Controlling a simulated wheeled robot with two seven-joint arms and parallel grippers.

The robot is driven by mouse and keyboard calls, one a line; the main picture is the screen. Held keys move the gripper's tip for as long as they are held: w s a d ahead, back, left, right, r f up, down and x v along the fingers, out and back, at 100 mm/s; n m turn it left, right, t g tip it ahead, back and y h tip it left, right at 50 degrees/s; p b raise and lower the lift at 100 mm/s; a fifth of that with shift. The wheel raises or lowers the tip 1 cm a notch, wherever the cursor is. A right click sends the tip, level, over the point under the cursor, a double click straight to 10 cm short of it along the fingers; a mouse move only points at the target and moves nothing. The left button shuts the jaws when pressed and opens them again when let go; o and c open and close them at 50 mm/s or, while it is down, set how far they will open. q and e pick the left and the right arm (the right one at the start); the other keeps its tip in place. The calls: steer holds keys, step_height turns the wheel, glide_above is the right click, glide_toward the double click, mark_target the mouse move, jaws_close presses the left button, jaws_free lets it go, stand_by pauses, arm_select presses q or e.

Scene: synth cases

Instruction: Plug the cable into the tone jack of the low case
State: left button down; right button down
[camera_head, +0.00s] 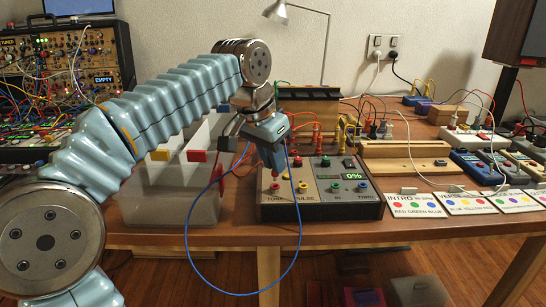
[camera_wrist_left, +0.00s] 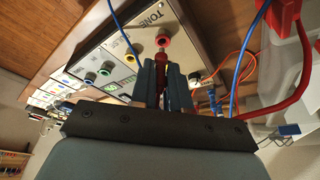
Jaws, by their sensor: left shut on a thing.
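The low case (camera_head: 322,212) is a dark box with a pale and grey panel, standing at the table's front edge. Its red tone jack (camera_head: 275,187) is at the left front; in the left wrist view the jack (camera_wrist_left: 163,40) shows beside the word TONE. My left gripper (camera_head: 275,168) points down over that corner. It is shut on a red plug (camera_wrist_left: 161,77), whose end is close to the tone jack; I cannot tell whether it touches. A blue cable (camera_head: 240,293) hangs in a loop over the table edge. My right gripper is not in view.
Yellow, green and blue jacks (camera_head: 335,187) share the panel. A translucent bin (camera_head: 165,195) stands left of the case. Label cards (camera_head: 415,205) and a wooden block (camera_head: 405,148) lie to the right. Several plugged cables (camera_head: 375,130) stand behind.

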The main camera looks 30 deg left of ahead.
arm_select(q)
steer(key=shift+f+b, duration=1)
steer(key=shift+f, duration=0.25)
steer(key=c, duration=1)
jaws_free()
steer(key=shift+r, duration=0.1)
steer(key=shift+p+v, duration=2)
steer(key=shift+v, duration=4.9)
